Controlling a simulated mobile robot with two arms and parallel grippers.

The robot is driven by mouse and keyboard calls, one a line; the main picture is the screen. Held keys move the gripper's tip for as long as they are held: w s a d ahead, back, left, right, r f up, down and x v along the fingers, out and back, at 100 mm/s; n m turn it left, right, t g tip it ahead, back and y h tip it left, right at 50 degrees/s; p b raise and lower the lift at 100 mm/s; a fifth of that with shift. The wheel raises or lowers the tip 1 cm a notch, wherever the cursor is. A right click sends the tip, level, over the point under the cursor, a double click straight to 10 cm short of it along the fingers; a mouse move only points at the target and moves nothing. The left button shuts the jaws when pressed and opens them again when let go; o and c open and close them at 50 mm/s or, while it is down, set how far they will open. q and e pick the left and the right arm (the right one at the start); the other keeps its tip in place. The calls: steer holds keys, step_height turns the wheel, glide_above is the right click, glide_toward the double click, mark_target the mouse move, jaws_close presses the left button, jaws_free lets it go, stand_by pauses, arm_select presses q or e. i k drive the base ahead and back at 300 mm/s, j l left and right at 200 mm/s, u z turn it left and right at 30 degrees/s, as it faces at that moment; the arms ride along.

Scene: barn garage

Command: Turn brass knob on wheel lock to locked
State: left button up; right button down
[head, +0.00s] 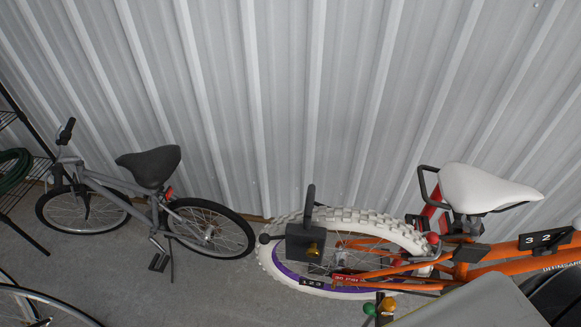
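The wheel lock (300,241) is a dark grey box at the left part of the orange bike's white-tyred wheel (378,222). A dark upright bar rises from its top. A dark round-ended piece sticks out to its left. The small brass knob (313,250) is on the face of the box, at its lower right. Its exact angle and any lock markings are too small to read. Neither of my grippers can be made out in the head view.
The orange bike (513,265) with a white saddle (487,188) fills the right. A grey bike (150,195) stands at left by the corrugated wall (230,90). Another wheel (45,305) shows at lower left. Concrete floor (215,285) is clear between them.

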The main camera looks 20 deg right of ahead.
mark_target(311, 252)
steer(key=z, duration=0.8)
